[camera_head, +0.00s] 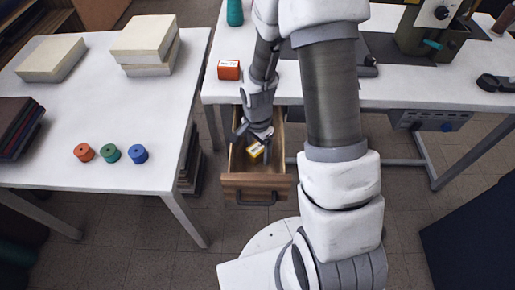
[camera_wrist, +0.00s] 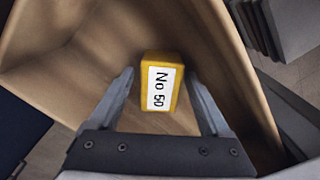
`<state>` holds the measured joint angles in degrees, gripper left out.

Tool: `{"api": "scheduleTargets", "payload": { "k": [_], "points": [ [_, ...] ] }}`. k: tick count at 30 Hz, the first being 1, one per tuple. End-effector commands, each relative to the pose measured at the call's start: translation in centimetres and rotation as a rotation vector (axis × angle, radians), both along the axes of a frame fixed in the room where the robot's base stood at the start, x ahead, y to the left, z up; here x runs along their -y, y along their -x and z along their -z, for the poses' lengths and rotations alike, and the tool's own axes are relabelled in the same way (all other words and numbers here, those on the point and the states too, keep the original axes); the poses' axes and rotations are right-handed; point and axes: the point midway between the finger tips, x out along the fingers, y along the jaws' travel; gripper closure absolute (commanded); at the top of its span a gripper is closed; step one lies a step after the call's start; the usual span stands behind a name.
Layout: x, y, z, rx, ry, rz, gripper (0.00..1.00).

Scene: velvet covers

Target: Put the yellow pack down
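The yellow pack (camera_head: 255,150) is inside the open wooden drawer (camera_head: 257,182) under the right-hand table. In the wrist view the pack (camera_wrist: 162,82) shows a white label reading "No 50". It appears to rest on the bottom of the drawer (camera_wrist: 70,70). My gripper (camera_head: 254,141) reaches down into the drawer. In the wrist view my gripper (camera_wrist: 159,76) is open, with one finger on each side of the pack. A narrow gap shows between the pack and each finger.
An orange box (camera_head: 229,69) and a green spool (camera_head: 235,12) stand on the right table (camera_head: 400,85). The left table (camera_head: 80,110) holds pale blocks (camera_head: 146,45), dark folders (camera_head: 18,125) and orange, green and blue rolls (camera_head: 111,153). The drawer walls stand close around my gripper.

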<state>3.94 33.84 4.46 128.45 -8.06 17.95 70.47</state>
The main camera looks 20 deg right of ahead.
Motion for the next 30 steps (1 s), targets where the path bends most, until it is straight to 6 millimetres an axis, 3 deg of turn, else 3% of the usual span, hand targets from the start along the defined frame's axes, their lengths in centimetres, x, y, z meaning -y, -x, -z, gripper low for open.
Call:
{"api": "scheduleTargets", "payload": {
  "k": [8, 21, 30],
  "points": [
    [0.0, -0.1, -1.0, 0.002, 0.000, -0.001, 0.18],
    [0.0, -0.1, -10.0, 0.004, 0.000, 0.000, 0.18],
    [0.0, 0.0, -13.0, 0.011, 0.001, -0.016, 0.18]
  ]
}}
